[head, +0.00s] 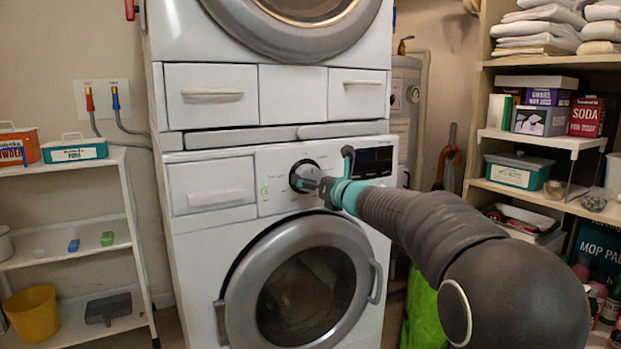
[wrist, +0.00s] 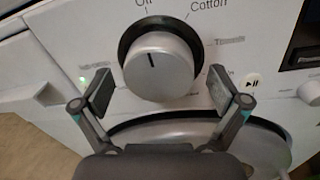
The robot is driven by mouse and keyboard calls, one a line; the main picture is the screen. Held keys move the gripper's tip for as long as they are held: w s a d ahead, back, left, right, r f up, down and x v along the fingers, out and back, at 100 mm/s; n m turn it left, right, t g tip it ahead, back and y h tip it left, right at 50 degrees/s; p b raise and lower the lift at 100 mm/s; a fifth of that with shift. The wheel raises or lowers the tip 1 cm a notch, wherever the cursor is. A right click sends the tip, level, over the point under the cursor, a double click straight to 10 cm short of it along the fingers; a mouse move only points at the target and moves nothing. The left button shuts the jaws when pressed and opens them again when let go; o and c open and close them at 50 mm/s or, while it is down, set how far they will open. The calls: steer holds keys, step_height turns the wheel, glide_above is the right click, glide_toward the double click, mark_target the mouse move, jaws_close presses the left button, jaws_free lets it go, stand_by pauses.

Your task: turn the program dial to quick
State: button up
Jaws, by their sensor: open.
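The program dial (wrist: 160,68) is a round silver knob with a dark surround on the washer's white front panel. Its dark pointer line points up, near the "Off" label. "Cotton" is printed at its upper right; other labels around it are blurred, and I cannot read "quick". My gripper (wrist: 158,92) is open, with one finger at the lower left and one at the lower right of the dial, apart from it in the picture. In the head view, my gripper (head: 318,184) is in front of the panel at the dial (head: 304,175), partly covering it.
The washer's round door (head: 232,290) is below the dial, and a dark display (head: 374,158) is to its right. A play/pause button (wrist: 252,81) sits right of the dial. A drawer (head: 207,187) is to the left. Shelves with towels and boxes stand at the right.

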steer(key=shift+w+a, duration=0.25)
steer(key=shift+w, duration=0.05)
steer(key=shift+c, duration=0.3)
steer(key=c, duration=1.1)
